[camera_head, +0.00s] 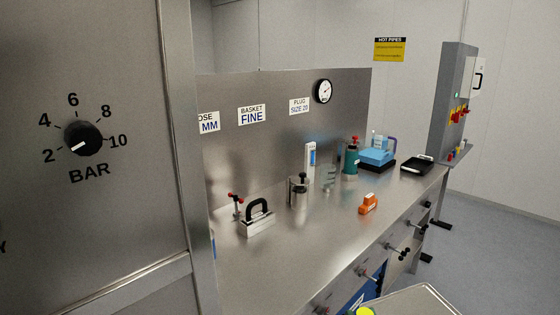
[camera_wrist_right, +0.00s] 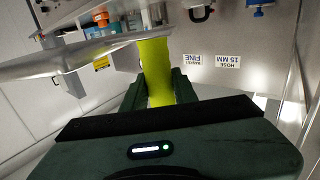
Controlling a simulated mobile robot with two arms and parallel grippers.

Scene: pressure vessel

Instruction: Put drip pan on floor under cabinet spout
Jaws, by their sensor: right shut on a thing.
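The drip pan (camera_head: 415,302) is a shallow metal pan; only its far rim and part of its inside show at the bottom of the head view. Its yellow-green handle (camera_head: 365,311) just shows beside it. In the right wrist view the pan (camera_wrist_right: 70,61) reaches out to the left. My right gripper (camera_wrist_right: 158,88) is shut on the yellow-green handle (camera_wrist_right: 154,65) there and holds the pan up, in front of the bench. The steel cabinet (camera_head: 100,215) with a BAR dial fills the left of the head view. Its spout does not show. My left gripper is not in view.
A steel bench (camera_head: 300,260) with drawers carries a black-handled block (camera_head: 257,220), an orange item (camera_head: 368,204), a black tray (camera_head: 417,165) and other small items. Drawer knobs stick out at its front. Grey floor (camera_head: 490,240) is open at the right, near a grey column (camera_head: 455,100).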

